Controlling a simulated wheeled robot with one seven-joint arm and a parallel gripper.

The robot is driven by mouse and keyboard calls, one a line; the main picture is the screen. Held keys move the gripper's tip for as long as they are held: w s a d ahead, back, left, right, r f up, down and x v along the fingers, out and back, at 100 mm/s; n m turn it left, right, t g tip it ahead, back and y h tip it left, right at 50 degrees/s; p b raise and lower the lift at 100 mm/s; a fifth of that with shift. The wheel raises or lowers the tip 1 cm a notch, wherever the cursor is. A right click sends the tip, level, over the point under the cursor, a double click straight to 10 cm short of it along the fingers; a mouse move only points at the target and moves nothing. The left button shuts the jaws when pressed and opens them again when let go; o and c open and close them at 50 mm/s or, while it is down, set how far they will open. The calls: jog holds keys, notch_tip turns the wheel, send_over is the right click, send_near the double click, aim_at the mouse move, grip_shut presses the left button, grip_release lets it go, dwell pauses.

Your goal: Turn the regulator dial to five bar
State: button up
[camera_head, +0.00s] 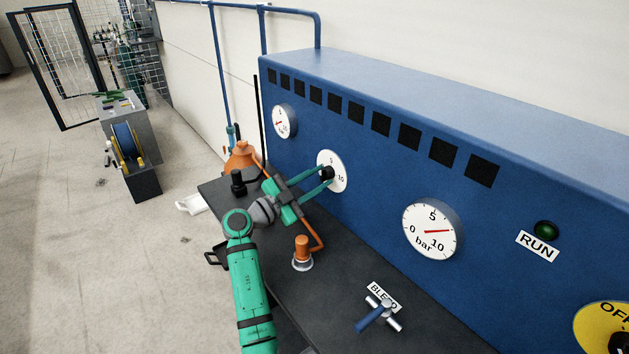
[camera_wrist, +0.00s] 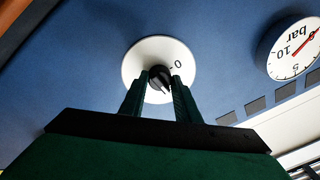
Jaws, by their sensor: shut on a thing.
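The regulator dial has a round white face (camera_head: 326,158) with a black knob (camera_head: 327,173) at its centre, on the blue panel. Marks 5 and 10 show on the face in the head view. In the wrist view the face (camera_wrist: 140,58) shows a 0 mark, with the black knob (camera_wrist: 160,76) below it to the left. My gripper (camera_head: 325,174) is shut on the knob, one finger on each side; it also shows in the wrist view (camera_wrist: 161,84). Which mark the knob points at is too small to tell. The fingers hide part of the face.
A larger bar gauge (camera_head: 418,243) to the right has its red needle between 5 and 10. A smaller gauge (camera_head: 283,121) is at the left. A dark bench (camera_head: 330,275) below holds an orange-topped fitting (camera_head: 302,250) and a blue-handled valve (camera_head: 376,315) by the BLEED label.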

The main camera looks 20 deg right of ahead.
jog(key=shift+d+m, duration=0.25)
jog(key=shift+m, duration=0.25)
jog(key=shift+s, duration=0.1)
jog(key=shift+s+d, duration=0.2)
jog(key=shift+d, duration=0.15)
jog(key=o, duration=1)
jog(key=shift+o, duration=0.2)
jog(key=shift+w+a, duration=0.1)
jog(key=shift+a, duration=0.2)
jog(key=shift+w+a, duration=0.1)
jog(key=v, duration=1)
jog(key=shift+a, duration=0.4)
